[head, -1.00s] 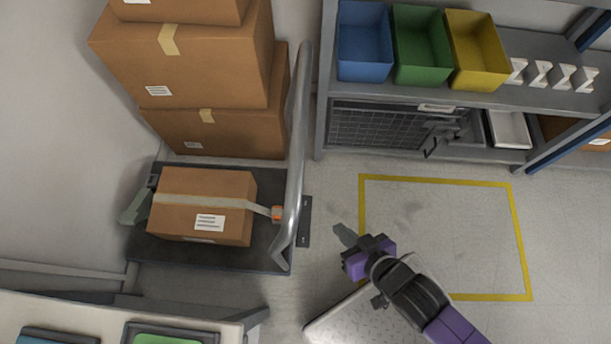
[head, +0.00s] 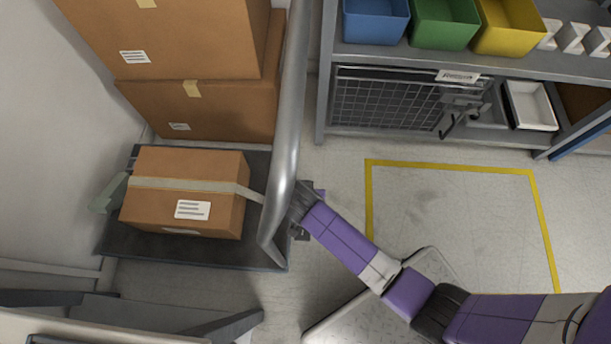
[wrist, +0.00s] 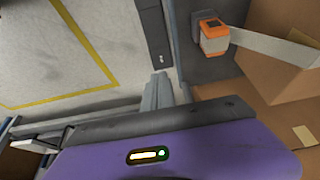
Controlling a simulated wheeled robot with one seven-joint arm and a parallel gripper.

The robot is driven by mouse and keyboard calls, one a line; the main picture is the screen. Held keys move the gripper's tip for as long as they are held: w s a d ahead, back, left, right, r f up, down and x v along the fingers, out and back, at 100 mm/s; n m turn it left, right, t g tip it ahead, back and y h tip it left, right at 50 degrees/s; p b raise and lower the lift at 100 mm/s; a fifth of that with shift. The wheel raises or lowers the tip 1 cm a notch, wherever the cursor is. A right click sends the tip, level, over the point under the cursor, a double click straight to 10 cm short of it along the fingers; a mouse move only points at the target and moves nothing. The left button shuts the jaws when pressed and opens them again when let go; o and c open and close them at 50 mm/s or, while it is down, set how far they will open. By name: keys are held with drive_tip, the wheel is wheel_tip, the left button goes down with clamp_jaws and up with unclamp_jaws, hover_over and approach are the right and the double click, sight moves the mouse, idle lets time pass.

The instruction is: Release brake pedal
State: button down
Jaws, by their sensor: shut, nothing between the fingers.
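A flat dark grey plate, which looks like the brake pedal (wrist: 153,34), sticks out from the cart's handle-side edge in the wrist view. In the head view my gripper (head: 298,228) is largely hidden by my wrist, beside the cart's handle. The dark platform cart (head: 160,250) carries a strapped cardboard box (head: 185,192).
The cart's tall metal handle (head: 288,130) rises right beside my wrist. An orange strap buckle (wrist: 213,38) is near the plate. Stacked boxes (head: 200,105) stand behind the cart. A shelf with bins (head: 445,22) is at the back. The yellow-outlined floor area (head: 450,166) is clear.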

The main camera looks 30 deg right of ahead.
drive_tip(key=b+x, duration=0.4)
drive_tip(key=x, duration=0.3)
drive_tip(key=b+x, duration=0.3)
drive_tip(key=x, duration=0.4)
drive_tip(key=shift+s+a+f+b, duration=0.1)
drive_tip(key=shift+s+a+b, duration=0.1)
drive_tip(key=shift+b, duration=0.2)
drive_tip(key=shift+w+d+f+g+y, duration=0.15)
drive_tip(key=shift+w+g+y, duration=0.1)
drive_tip(key=shift+g+y, duration=0.05)
drive_tip(key=shift+w+d+p, duration=0.1)
drive_tip(key=shift+p, duration=0.2)
drive_tip(key=shift+w+d+f+g+y, duration=0.25)
drive_tip(key=shift+f+g+y, duration=0.3)
drive_tip(key=shift+g, duration=0.35)
drive_tip(key=shift+w+d+f+g+y+b, duration=0.15)
drive_tip(key=shift+w+f+g+y+b, duration=0.2)
drive_tip(key=shift+f+g+y+b, duration=0.5)
drive_tip(key=shift+f+b, duration=0.15)
drive_tip(key=shift+b, duration=0.15)
